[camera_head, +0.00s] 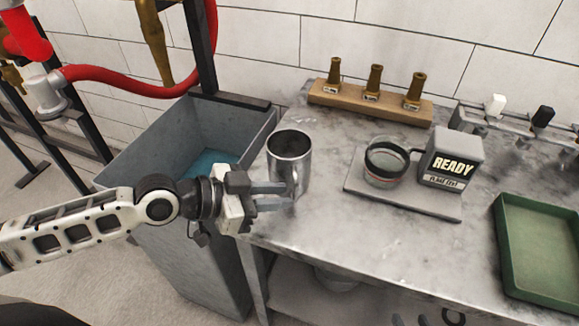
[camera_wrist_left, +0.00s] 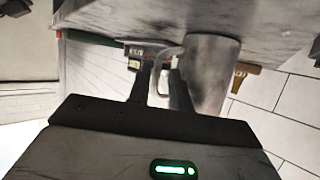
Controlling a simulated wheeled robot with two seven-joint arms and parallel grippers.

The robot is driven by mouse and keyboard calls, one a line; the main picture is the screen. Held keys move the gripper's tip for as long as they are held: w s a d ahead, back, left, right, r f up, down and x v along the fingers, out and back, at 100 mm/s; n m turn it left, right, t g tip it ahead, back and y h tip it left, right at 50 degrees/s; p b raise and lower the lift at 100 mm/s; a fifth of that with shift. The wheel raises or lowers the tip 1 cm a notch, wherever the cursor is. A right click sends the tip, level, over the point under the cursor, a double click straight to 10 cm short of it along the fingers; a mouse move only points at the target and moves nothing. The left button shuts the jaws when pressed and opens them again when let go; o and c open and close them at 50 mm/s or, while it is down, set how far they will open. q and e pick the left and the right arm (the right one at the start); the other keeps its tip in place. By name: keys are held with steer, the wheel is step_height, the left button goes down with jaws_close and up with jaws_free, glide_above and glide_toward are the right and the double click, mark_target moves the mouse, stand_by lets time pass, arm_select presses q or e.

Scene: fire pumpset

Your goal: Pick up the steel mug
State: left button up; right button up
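The steel mug (camera_head: 289,152) stands upright on the left part of the grey marbled table, near its front edge. In the left wrist view the mug (camera_wrist_left: 211,72) is just beyond my fingers, with its handle (camera_wrist_left: 166,58) between them. My left gripper (camera_head: 284,196) reaches in from the left at the mug's front, beside the handle. Its two fingers also show in the left wrist view (camera_wrist_left: 160,75), apart with a gap between them. Contact with the handle cannot be made out. My right gripper is not in view.
A grey bin with bluish water (camera_head: 205,163) stands left of the table (camera_head: 325,240). A device marked READY (camera_head: 452,160) sits on a plate with a glass jar (camera_head: 386,165). A wooden rack (camera_head: 370,106) holds brass nozzles. A green tray (camera_head: 540,250) lies at the right.

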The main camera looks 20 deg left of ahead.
mark_target(296, 197)
arm_select(q)
steer(key=shift+p+x, duration=0.4)
steer(key=shift+x, duration=1.75)
steer(key=shift+s+d+r, duration=0.1)
jaws_close()
steer(key=shift+r, duration=0.1)
steer(key=shift+r, duration=0.15)
